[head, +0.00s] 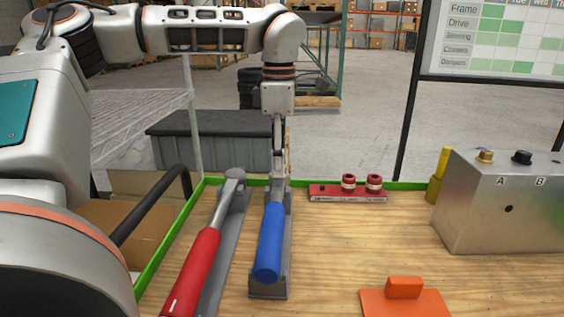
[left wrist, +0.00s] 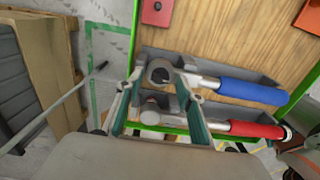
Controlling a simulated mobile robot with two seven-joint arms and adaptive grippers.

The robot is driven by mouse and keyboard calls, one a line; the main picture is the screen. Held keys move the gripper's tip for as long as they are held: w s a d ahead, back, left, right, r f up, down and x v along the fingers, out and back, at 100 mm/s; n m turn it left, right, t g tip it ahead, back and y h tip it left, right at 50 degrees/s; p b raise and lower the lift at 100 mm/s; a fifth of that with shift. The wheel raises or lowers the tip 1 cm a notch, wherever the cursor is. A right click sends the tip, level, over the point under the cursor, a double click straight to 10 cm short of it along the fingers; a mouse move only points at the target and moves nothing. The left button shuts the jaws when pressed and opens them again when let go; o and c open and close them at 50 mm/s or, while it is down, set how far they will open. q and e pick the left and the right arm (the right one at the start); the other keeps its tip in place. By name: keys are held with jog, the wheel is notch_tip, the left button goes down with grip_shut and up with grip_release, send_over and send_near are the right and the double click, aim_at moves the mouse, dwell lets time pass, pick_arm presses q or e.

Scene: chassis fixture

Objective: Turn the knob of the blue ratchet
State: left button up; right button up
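The blue ratchet (head: 270,242) lies in a grey holder on the wooden table, its handle toward me and its metal head at the far end. In the left wrist view its round head (left wrist: 160,74) shows between the fingertips and its blue handle (left wrist: 252,91) runs right. My left gripper (head: 279,178) points down at the head end, seen edge-on. In the left wrist view its teal-lined fingers (left wrist: 159,76) stand apart, one on each side of the ratchet head. Contact with the knob cannot be told. My right gripper is not in view.
A red-handled ratchet (head: 196,268) lies close on the left in its own holder (head: 229,240). A red block with two knobs (head: 348,191), a metal box (head: 508,208) and an orange piece (head: 404,300) stand to the right. The table's middle is bare.

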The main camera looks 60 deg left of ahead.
pick_arm(q)
grip_shut()
jog(key=shift+n, duration=0.3)
jog(key=n, duration=0.3)
jog(key=shift+n, duration=0.3)
jog(key=n, duration=0.4)
jog(key=shift+n+p, duration=0.3)
jog(key=n, duration=0.4)
jog(key=shift+f, duration=0.1)
jog(key=n, duration=0.5)
jog(key=shift+b, duration=0.3)
